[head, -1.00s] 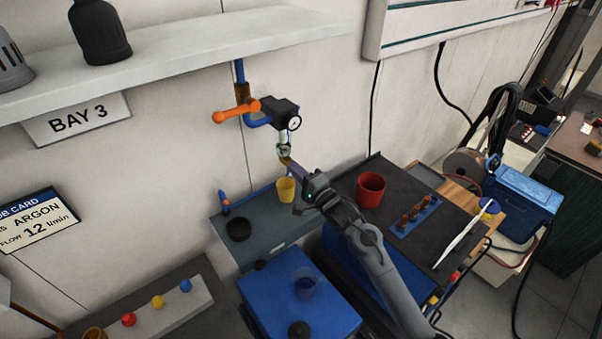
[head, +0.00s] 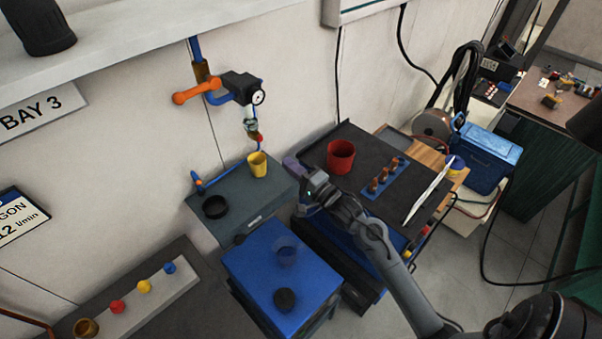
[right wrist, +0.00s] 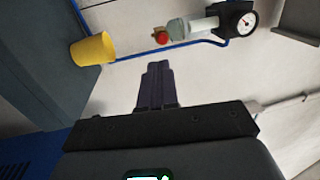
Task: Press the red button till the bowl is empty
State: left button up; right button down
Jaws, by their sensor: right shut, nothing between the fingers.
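A small red button (head: 259,138) sits at the lower end of the gauge and valve assembly on the wall. It also shows in the right wrist view (right wrist: 163,38), ahead of the fingers. My right gripper (head: 291,163) is shut and empty, apart from the button, to its lower right. Its dark purple fingers (right wrist: 158,66) are together. A black bowl (head: 215,207) stands on the grey bench; its contents are too dark to tell. A yellow cup (head: 258,164) stands below the valve assembly. My left gripper is not in view.
An orange-handled valve (head: 197,91) and a gauge (head: 258,97) project from the wall. A red cup (head: 341,155) stands on the dark cart top. A blue cabinet (head: 250,268) is in front. Red, yellow and blue knobs (head: 143,287) sit on a strip at lower left.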

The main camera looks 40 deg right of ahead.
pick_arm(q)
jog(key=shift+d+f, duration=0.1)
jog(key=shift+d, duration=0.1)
pick_arm(e)
jog(key=s, duration=0.3)
jog(key=shift+s+f, duration=0.15)
jog(key=shift+f, duration=0.05)
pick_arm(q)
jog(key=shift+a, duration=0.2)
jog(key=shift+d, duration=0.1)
pick_arm(e)
jog(key=shift+f, duration=0.1)
dwell(0.5)
